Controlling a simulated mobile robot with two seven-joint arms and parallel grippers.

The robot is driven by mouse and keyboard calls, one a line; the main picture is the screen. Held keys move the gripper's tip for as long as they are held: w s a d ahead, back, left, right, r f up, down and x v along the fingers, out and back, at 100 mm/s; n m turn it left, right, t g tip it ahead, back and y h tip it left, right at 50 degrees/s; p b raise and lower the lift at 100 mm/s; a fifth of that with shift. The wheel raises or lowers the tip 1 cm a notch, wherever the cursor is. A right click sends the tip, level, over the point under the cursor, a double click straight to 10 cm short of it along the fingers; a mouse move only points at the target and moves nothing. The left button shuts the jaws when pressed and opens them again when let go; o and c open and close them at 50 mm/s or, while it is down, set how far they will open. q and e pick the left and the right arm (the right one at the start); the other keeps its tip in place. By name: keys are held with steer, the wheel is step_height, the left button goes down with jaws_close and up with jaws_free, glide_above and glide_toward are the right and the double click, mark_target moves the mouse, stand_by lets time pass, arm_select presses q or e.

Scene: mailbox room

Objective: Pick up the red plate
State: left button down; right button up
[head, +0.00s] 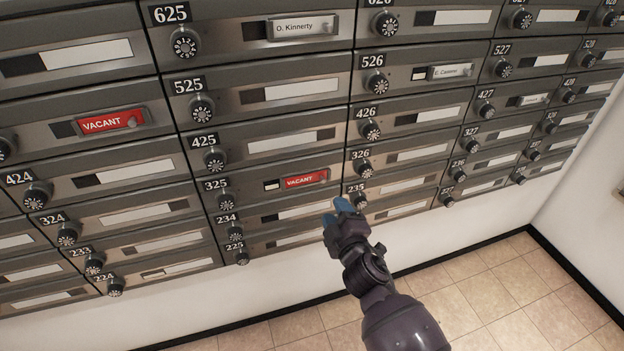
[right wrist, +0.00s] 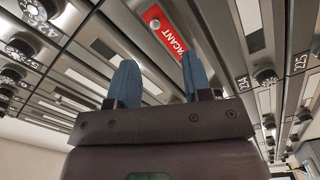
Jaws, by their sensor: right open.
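A red plate marked VACANT (head: 305,180) sits in the label slot of mailbox 325. It also shows in the right wrist view (right wrist: 172,30), beyond and between my fingertips. A second red VACANT plate (head: 112,122) sits on a mailbox farther left, above 424. My right gripper (head: 338,211) is in front of the lower mailboxes, below and right of the plate on 325. In the right wrist view its two blue fingers (right wrist: 160,80) stand apart with nothing between them. My left gripper is not in view.
The wall of grey mailboxes (head: 255,135) has round dials that stick out. White name plates sit at O. Kinnerty (head: 298,27) and E. Cassone (head: 452,72). Tiled floor (head: 490,285) below is clear. A white side wall (head: 590,200) stands at the right.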

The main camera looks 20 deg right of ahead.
mark_target(323, 182)
steer(key=shift+w+r, duration=0.15)
steer(key=shift+w, duration=1.85)
steer(key=shift+w+r, duration=0.15)
steer(key=shift+w, duration=1.8)
steer(key=shift+w+d+b, duration=0.1)
steer(key=shift+w+b, duration=0.25)
steer(key=shift+w, duration=0.4)
jaws_close()
